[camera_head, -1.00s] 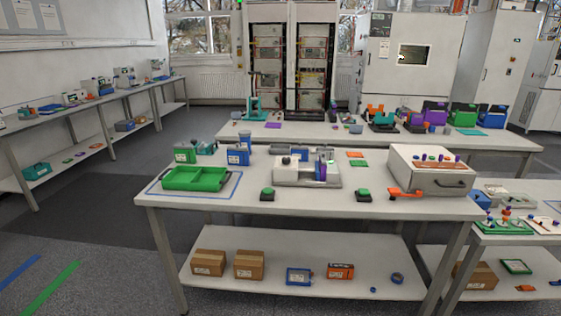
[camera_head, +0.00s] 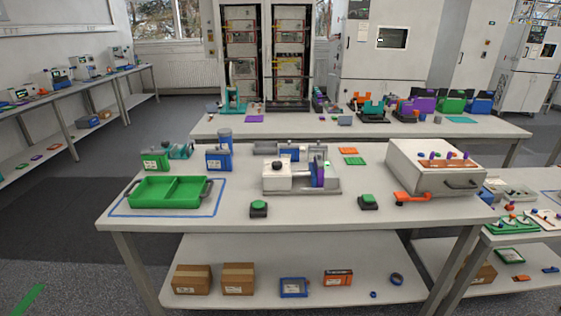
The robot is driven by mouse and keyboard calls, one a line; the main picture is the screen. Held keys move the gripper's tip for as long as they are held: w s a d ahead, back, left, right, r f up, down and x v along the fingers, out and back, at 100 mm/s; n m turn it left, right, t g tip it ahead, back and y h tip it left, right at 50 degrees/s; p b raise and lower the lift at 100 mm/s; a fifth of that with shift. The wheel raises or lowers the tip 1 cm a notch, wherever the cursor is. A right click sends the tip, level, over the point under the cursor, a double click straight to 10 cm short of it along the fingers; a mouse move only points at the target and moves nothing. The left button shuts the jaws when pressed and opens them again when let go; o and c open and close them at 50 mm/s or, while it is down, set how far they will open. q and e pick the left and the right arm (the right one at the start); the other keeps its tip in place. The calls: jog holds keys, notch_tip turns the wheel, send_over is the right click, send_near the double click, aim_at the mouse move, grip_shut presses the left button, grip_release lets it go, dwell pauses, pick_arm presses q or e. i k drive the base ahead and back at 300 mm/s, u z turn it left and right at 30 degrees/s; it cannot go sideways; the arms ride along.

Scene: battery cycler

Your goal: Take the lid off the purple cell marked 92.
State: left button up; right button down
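A grey-white bench device (camera_head: 290,180) stands mid-table. A narrow upright purple piece (camera_head: 318,173) sits at its right part, beside a pale round part. I cannot read any number on it, so I cannot tell if it is the cell marked 92, nor make out a lid. Other purple items are on the far bench: a flat purple piece (camera_head: 254,119) and a purple block (camera_head: 423,102). Neither shows a readable mark. Neither of my grippers is in view.
On the near table (camera_head: 240,215) are a green two-part tray (camera_head: 160,191), a green box (camera_head: 155,161), a blue box (camera_head: 218,160), two green-topped buttons (camera_head: 259,207) (camera_head: 368,201), and a white handled box (camera_head: 432,165) with an orange piece (camera_head: 412,198) before it. The front edge is mostly clear.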

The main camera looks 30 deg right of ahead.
aim_at(319, 158)
jog(key=z, duration=0.5)
jog(key=i, duration=0.9)
jog(key=z, duration=0.85)
jog(key=k, duration=1.3)
jog(key=z, duration=0.4)
jog(key=i, duration=0.3)
jog(key=z, duration=1.05)
jog(key=i, duration=0.65)
jog(key=z, duration=0.3)
jog(key=i, duration=0.8)
jog(key=u, duration=0.9)
jog(key=i, duration=0.6)
jog(key=u, duration=0.7)
